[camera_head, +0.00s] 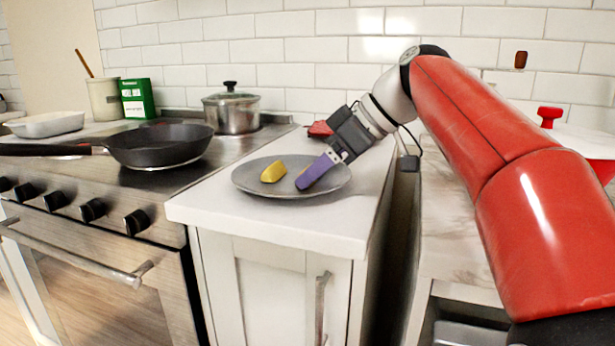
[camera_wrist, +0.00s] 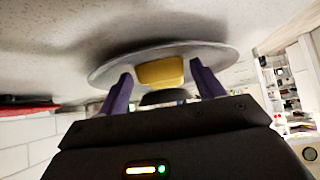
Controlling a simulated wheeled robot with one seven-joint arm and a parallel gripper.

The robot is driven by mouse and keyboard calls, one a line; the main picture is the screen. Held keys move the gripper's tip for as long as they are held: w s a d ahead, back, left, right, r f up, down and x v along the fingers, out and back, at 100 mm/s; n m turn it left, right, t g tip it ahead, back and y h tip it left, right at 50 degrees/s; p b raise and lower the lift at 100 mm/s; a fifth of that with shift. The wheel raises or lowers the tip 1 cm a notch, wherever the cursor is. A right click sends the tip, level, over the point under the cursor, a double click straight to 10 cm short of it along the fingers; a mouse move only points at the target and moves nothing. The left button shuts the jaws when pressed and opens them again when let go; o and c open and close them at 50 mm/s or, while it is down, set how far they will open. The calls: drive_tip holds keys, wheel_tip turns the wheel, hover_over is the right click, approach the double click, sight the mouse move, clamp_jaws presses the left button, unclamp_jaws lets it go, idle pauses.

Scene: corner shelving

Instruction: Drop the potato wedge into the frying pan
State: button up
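The yellow potato wedge (camera_head: 273,172) lies on a grey plate (camera_head: 246,184) on the white counter. My gripper (camera_head: 308,180) has purple fingers and is low over the right part of the plate, to the right of the wedge. In the wrist view my gripper (camera_wrist: 162,88) is open, with its two fingers apart. The wedge (camera_wrist: 160,71) appears between and beyond them, not held. The plate (camera_wrist: 215,52) shows behind it. The black frying pan (camera_head: 160,147) sits on the stove at the left, its handle pointing left, and looks empty.
A steel pot (camera_head: 232,112) with a lid stands at the back of the stove. A green box (camera_head: 137,98), a utensil crock (camera_head: 104,98) and a white dish (camera_head: 45,124) stand behind the pan. A red item (camera_head: 319,129) lies behind my gripper. The counter's front is clear.

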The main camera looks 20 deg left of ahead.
drive_tip(key=c, duration=0.8)
drive_tip(key=shift+o, duration=0.2)
drive_tip(key=shift+r, duration=0.1)
wheel_tip(320, 180, up, 10)
drive_tip(key=p, duration=0.4)
